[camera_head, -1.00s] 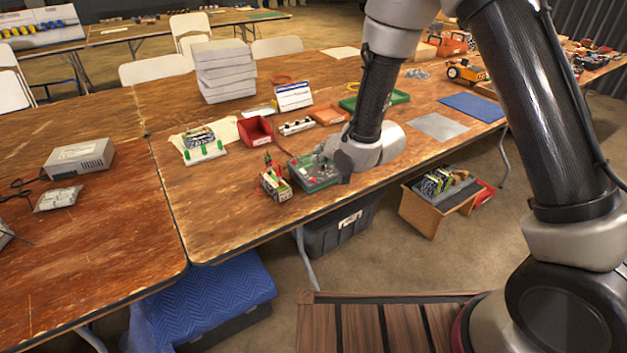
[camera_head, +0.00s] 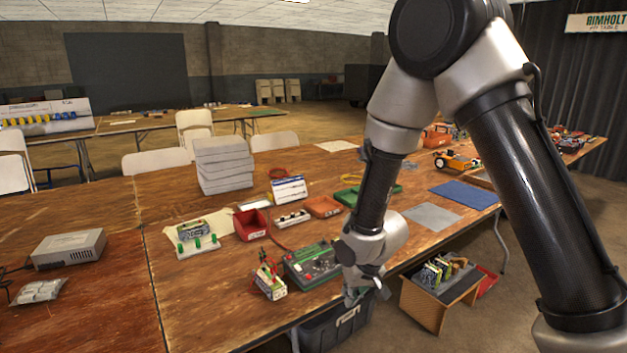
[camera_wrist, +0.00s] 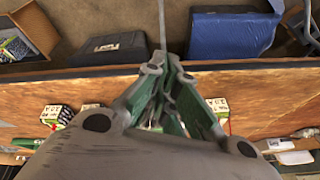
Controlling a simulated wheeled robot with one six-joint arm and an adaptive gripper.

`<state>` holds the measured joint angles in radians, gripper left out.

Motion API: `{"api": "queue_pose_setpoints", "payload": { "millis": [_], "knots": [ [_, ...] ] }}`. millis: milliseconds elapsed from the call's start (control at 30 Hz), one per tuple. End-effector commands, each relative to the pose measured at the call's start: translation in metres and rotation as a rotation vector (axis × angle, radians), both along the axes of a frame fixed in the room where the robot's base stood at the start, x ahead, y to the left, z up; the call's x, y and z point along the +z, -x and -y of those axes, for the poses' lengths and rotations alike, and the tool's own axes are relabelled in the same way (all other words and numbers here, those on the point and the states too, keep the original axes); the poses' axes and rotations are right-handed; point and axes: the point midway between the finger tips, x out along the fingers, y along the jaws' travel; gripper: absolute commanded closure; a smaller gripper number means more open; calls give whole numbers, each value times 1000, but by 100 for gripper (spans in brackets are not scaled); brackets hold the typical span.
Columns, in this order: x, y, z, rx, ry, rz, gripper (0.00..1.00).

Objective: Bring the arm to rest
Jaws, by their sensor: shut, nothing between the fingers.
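My arm reaches in from the right in the head view, bent at the elbow, with its forearm hanging down. My gripper (camera_head: 362,292) is at the front edge of the wooden table (camera_head: 205,315), pointing down beside the green charger-like unit (camera_head: 312,264). In the wrist view my gripper (camera_wrist: 165,75) has its fingers drawn together with nothing held. The table edge runs across behind the fingers there, with floor beyond it. Whether the fingers touch the table edge cannot be told.
A battery pack with red leads (camera_head: 270,284) stands left of the green unit. A red bin (camera_head: 251,224) and stacked grey boxes (camera_head: 223,165) are farther back. Below the table are a dark bin (camera_head: 335,328) and a wooden box of packs (camera_head: 428,303).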

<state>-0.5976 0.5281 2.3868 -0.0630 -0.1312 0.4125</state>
Motion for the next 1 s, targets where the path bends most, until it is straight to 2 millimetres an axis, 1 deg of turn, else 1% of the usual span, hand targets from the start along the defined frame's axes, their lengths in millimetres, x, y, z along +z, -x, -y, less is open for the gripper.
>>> {"api": "queue_pose_setpoints", "payload": {
  "millis": [33, 67, 100, 167, 200, 267, 300, 367, 400, 500, 600, 700, 800, 900, 1000],
  "knots": [
    [15, 9, 17, 17, 45, -34, 100],
    [25, 17, 30, 31, 76, -62, 100],
    [39, 28, 47, 45, 113, -96, 100],
    [62, 43, 71, 62, 156, -143, 100],
    [79, 54, 87, 70, 178, -172, 100],
    [105, 72, 111, 76, 203, -210, 100],
    [123, 84, 127, 77, 214, -231, 100],
    [149, 103, 150, 70, 223, -256, 100],
    [165, 116, 163, 63, 224, -266, 100],
    [202, 148, 194, 31, 216, -272, 100],
    [233, 177, 219, -26, 195, -239, 100],
    [258, 196, 238, -103, 165, -160, 100],
    [279, 205, 252, -172, 138, -58, 100],
    [294, 212, 262, -225, 125, 15, 100],
    [303, 217, 269, -261, 119, 56, 100]
  ]
}}
